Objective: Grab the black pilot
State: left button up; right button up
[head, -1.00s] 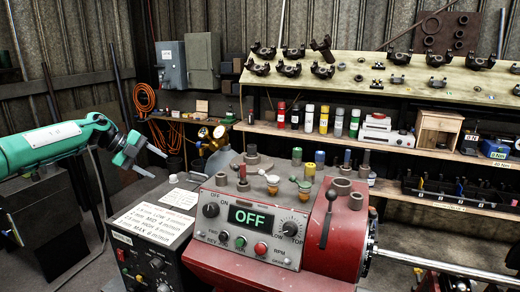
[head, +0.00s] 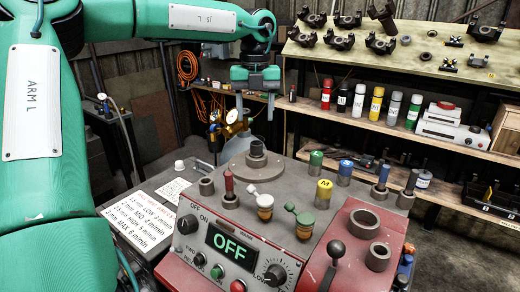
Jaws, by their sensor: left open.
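Several pilots and sockets stand on top of the red lathe headstock (head: 240,238). A short dark, near-black cylinder (head: 257,150) stands upright on a round grey flange (head: 254,166) at its back left. I cannot tell for sure whether it is the black pilot; a slim dark-topped piece (head: 411,181) also stands at the right. My left gripper (head: 255,108) hangs fingers down, open and empty, above and apparently behind the cylinder, apart from it. The exact depth is hard to judge. My right gripper is out of view.
Red (head: 228,183), green (head: 315,160), yellow (head: 323,192) and blue (head: 345,172) pieces stand nearby, with two capped jars (head: 264,205). A gauge (head: 232,117) is behind the headstock. A lever (head: 335,252) rises at front right. Shelves with spray cans (head: 376,105) stand behind.

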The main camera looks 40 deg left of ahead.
pick_arm(q)
send_over(257, 143)
jog(key=f, duration=0.2)
jog(key=f+p, duration=0.1)
jog(key=f, duration=0.1)
jog(key=shift+s+d, duration=0.15)
jog(key=shift+s, duration=0.25)
jog(key=shift+w+f, duration=0.1)
jog(key=shift+f, duration=0.35)
jog(key=f+p, duration=0.1)
jog(key=f, duration=0.1)
jog(key=f+p, duration=0.2)
jog(key=shift+w+a, duration=0.15)
jog(key=shift+a, duration=0.05)
jog(key=shift+f, duration=0.5)
jog(key=shift+c, duration=1.1)
grip_shut()
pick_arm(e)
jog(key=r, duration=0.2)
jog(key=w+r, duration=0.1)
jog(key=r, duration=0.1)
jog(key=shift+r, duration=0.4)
